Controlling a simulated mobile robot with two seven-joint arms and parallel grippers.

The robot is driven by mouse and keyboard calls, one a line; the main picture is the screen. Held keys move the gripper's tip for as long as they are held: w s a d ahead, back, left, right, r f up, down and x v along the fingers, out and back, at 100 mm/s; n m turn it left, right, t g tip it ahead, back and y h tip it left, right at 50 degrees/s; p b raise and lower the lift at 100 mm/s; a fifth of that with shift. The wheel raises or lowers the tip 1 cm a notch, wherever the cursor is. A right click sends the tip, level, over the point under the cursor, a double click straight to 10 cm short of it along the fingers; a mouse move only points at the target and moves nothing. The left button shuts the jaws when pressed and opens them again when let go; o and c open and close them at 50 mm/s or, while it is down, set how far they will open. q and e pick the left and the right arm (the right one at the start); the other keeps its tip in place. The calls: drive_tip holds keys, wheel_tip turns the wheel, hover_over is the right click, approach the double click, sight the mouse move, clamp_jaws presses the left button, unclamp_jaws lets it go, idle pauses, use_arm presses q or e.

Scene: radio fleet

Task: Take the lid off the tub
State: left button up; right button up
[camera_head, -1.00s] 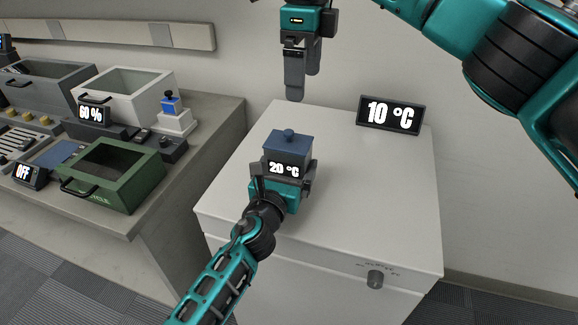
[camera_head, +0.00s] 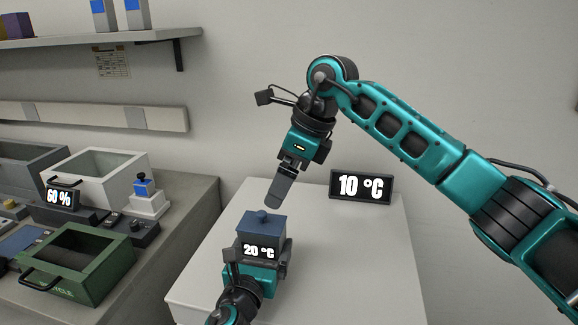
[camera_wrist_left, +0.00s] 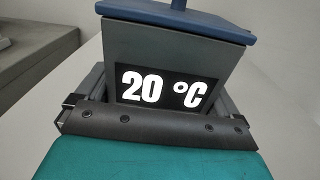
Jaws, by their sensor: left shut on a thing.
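A dark grey tub (camera_head: 262,236) with a blue lid and a "20 °C" display stands on the white cabinet top. The blue lid (camera_head: 262,222) sits on the tub and has a small knob on top; it also shows at the top of the left wrist view (camera_wrist_left: 185,18). My left gripper (camera_head: 262,268) is shut on the tub's body from the front, its fingers along both sides. My right gripper (camera_head: 277,190) hangs just above the lid's knob, tilted, apart from it. Its fingers overlap from this side, so I cannot tell their opening.
A "10 °C" display (camera_head: 362,187) stands at the back of the white cabinet (camera_head: 375,250). At left, a counter holds a green open bin (camera_head: 85,262), a white open bin (camera_head: 97,180) and a blue-topped device (camera_head: 145,196). The cabinet top right of the tub is clear.

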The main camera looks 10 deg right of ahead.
sight(267, 216)
drive_tip(key=x, duration=0.9)
drive_tip(key=shift+f, duration=0.15)
drive_tip(key=c, duration=1.3)
drive_tip(key=shift+r, duration=1.15)
use_arm(q)
drive_tip(key=shift+f, duration=0.1)
use_arm(e)
drive_tip(key=shift+r, duration=2.05)
use_arm(q)
drive_tip(key=o, duration=1.1)
